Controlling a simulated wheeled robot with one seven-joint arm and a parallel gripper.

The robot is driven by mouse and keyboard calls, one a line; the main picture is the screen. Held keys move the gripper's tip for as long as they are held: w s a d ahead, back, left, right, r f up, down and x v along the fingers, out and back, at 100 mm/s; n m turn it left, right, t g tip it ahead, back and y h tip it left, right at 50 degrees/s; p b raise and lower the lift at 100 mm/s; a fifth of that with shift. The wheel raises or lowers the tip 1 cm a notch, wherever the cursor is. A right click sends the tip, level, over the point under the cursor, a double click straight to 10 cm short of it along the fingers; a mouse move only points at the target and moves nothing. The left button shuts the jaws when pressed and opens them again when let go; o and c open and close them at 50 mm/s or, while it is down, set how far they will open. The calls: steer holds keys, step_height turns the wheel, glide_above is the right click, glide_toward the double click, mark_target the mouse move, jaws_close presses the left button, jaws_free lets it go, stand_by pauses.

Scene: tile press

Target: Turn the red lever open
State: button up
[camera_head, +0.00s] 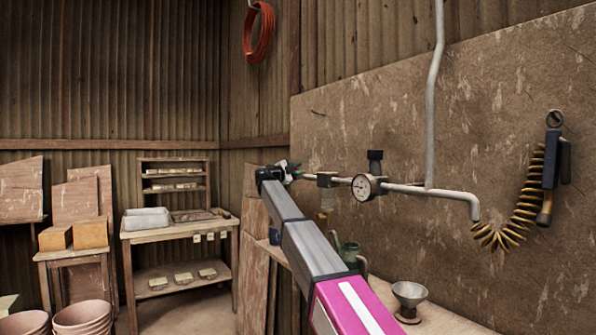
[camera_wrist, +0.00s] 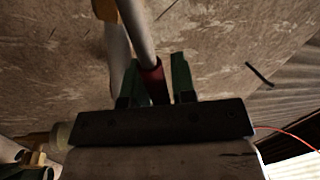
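The red lever (camera_wrist: 153,84) shows in the wrist view as a red sleeve at the end of a pale pipe or rod. It lies between the two green fingers of my gripper (camera_wrist: 158,78). The fingers stand apart on either side of it, with a narrow gap visible at the right finger. Firm contact on the left side cannot be made out. In the head view my gripper (camera_head: 291,168) is at the left end of the wall pipe (camera_head: 335,181). There the lever is hidden behind my gripper and arm.
A pressure gauge (camera_head: 365,187) and a dark valve fitting (camera_head: 375,161) sit on the pipe, right of my gripper. A coiled yellow hose (camera_head: 525,210) hangs further right. A metal funnel (camera_head: 409,295) stands on the bench below. A shelf table (camera_head: 180,232) stands at the back left.

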steer(key=shift+o, duration=0.9)
